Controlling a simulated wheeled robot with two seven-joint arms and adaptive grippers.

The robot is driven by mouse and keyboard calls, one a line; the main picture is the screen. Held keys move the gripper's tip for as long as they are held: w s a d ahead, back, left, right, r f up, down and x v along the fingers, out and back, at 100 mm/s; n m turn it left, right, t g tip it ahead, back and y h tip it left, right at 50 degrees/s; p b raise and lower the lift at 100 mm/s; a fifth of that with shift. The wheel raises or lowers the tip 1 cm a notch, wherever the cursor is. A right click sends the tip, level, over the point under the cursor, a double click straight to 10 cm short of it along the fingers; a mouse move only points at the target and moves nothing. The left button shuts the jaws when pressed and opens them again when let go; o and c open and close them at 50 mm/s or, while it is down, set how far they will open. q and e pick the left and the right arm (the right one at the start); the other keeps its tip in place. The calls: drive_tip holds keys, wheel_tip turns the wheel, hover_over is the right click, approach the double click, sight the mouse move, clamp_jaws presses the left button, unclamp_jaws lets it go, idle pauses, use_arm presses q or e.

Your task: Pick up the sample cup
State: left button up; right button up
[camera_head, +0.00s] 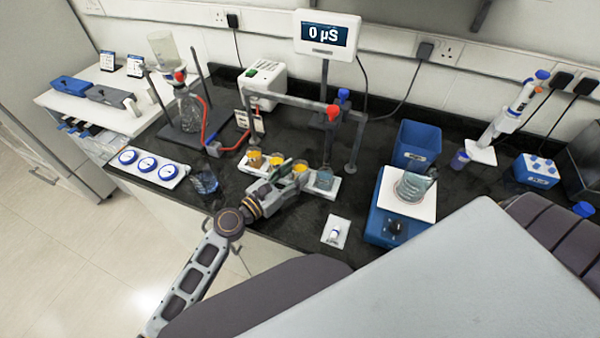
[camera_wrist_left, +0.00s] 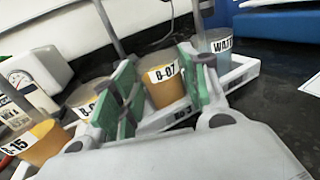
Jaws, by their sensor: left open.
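Several small cups with orange contents stand in a row on a white rack (camera_head: 336,190). The left wrist view shows their labels: a cup ending in "-15" (camera_wrist_left: 42,143), one partly hidden behind a finger (camera_wrist_left: 85,97), and one reading like "B-07" (camera_wrist_left: 166,90). A clear bluish cup (camera_head: 324,179) labelled "WAT…" stands at the rack's right end. My left gripper (camera_head: 290,181) is open and empty in front of the rack. In the left wrist view its green-padded fingers (camera_wrist_left: 163,97) stand either side of the "B-07" cup, apart from it as far as I can tell. My right gripper is out of view.
A grey frame (camera_head: 300,100) with red and blue knobs rises behind the rack. A dark blue beaker (camera_head: 205,182) stands left, a small white packet (camera_head: 336,232) in front.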

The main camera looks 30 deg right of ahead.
sight(300, 166)
use_arm(q)
drive_tip(key=shift+x, duration=1.4)
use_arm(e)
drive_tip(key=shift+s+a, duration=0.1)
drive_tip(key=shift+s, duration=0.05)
use_arm(q)
drive_tip(key=c, duration=0.7)
drive_tip(key=shift+r, duration=0.1)
drive_tip(key=shift+r+p, duration=0.45)
drive_tip(key=shift+r, duration=0.2)
wheel_tip(300, 166, up, 4)
drive_tip(key=shift+f+p, duration=0.15)
drive_tip(key=shift+p, duration=0.85)
drive_tip(key=shift+r+p, duration=1.2)
drive_tip(key=shift+r, duration=1.2)
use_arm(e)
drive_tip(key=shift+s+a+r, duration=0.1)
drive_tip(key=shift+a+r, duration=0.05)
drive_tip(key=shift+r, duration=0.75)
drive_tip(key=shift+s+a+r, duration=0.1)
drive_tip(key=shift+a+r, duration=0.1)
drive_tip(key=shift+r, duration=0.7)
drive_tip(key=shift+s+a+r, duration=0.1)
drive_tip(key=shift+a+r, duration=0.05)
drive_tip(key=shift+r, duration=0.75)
